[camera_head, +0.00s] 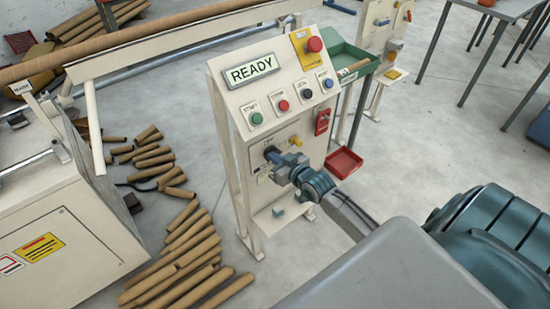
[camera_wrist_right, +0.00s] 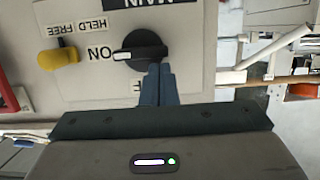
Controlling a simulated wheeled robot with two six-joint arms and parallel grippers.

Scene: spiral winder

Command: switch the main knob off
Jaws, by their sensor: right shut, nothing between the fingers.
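The main knob (camera_wrist_right: 140,50) is black and round with a bar handle, on the cream panel. In the right wrist view its lettering is upside down, and the white mark on the knob points at the word ON. My right gripper (camera_wrist_right: 158,68) is shut and empty, its fingertips at the lower right of the knob; I cannot tell whether they touch it. In the head view the right gripper (camera_head: 274,160) is at the panel's lower front and largely hides the knob. My left gripper is not in view.
A yellow lever (camera_wrist_right: 60,54) marked HELD and FREE is beside the knob. Above are a READY display (camera_head: 251,71), several push buttons and a red mushroom button (camera_head: 314,44). A red padlock-like tag (camera_head: 322,121) hangs at right. Cardboard tubes (camera_head: 190,245) lie on the floor at left.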

